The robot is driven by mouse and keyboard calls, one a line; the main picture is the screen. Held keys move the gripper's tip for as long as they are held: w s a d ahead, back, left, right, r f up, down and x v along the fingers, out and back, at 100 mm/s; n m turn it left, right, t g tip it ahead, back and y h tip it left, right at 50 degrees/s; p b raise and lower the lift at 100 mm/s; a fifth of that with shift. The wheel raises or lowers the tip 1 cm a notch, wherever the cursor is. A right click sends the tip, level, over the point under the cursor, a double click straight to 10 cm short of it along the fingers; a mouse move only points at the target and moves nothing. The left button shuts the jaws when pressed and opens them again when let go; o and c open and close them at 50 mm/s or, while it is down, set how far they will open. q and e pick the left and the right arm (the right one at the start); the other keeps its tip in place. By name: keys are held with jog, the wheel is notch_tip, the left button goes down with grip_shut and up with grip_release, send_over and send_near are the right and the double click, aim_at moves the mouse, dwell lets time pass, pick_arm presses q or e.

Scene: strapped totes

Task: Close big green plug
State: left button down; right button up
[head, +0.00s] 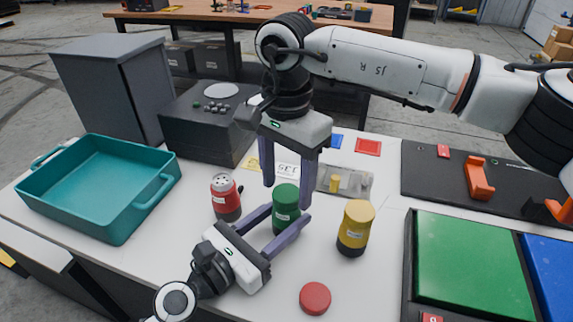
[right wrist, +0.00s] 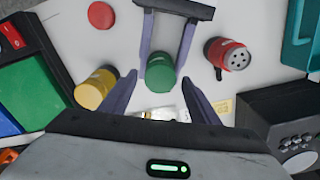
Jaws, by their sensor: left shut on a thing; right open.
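The big green plug (head: 286,200) stands upright on the white table in the middle of the head view; it also shows in the right wrist view (right wrist: 160,74). My left gripper (head: 288,220) reaches in from the lower left and is shut on the green plug's lower part, one finger on each side. My right gripper (head: 287,190) hangs from above, pointing down, open. In the right wrist view its fingers (right wrist: 158,78) are spread on either side of the green plug, apart from it. The plug's underside is hidden.
A red-and-black piece (head: 225,197) with a holed top stands left of the plug, and a yellow-and-black one (head: 356,228) stands right. A red disc (head: 315,298) lies in front. A teal tray (head: 125,222), a dark box (head: 213,125) and a green panel (head: 470,265) surround them.

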jog(key=shift+f, duration=0.4)
jog(key=shift+c, duration=0.4)
jog(key=c, duration=1)
jog(key=m, duration=0.4)
jog(key=shift+m, duration=0.3)
jog(key=m, duration=1.3)
jog(key=o, duration=1.2)
jog(key=shift+r, duration=0.1)
